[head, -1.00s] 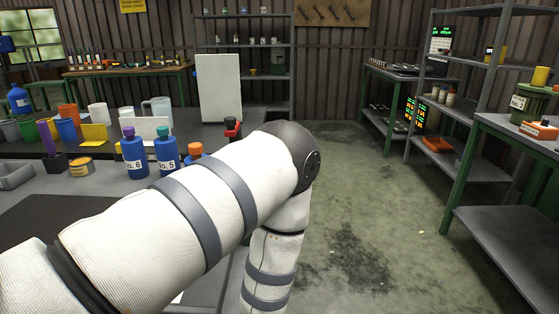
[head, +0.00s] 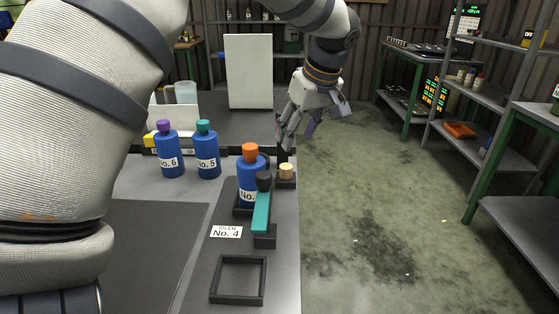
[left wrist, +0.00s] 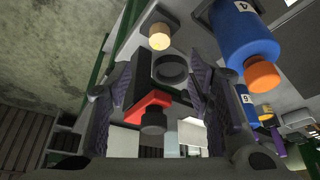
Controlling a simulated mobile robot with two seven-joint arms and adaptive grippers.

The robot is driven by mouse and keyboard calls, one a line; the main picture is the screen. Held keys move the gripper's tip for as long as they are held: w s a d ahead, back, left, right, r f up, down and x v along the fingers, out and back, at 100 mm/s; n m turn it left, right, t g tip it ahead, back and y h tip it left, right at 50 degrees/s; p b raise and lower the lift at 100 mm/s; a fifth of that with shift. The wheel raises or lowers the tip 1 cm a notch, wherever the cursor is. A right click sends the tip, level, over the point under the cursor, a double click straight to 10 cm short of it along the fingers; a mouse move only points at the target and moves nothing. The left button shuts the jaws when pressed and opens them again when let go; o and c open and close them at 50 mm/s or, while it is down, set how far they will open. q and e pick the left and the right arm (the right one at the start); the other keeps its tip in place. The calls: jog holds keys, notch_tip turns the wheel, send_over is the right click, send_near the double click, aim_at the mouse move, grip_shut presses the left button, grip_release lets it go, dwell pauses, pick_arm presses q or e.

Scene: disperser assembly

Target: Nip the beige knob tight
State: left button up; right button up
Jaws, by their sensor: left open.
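The small beige knob (head: 286,170) stands on a dark block at the right edge of the bench, right of the blue bottle with the orange cap (head: 249,171). In the left wrist view the knob (left wrist: 159,38) shows near the top, ahead of the fingers. My left gripper (head: 293,138) hangs open above and behind the knob, fingers pointing down, not touching it. In the left wrist view the two fingers (left wrist: 165,82) are spread with nothing held between them. My right gripper is not in view.
A teal lever with a black knob (head: 262,205) stands before the orange-capped bottle. A black square frame (head: 238,280) lies nearer. Blue bottles No. 6 (head: 168,152) and No. 5 (head: 206,152) stand left. A red lever (left wrist: 148,108) shows below the knob in the wrist view.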

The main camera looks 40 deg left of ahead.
aim_at(287, 167)
pick_arm(q)
jog(key=x, duration=1)
jog(key=shift+f, duration=0.35)
grip_shut()
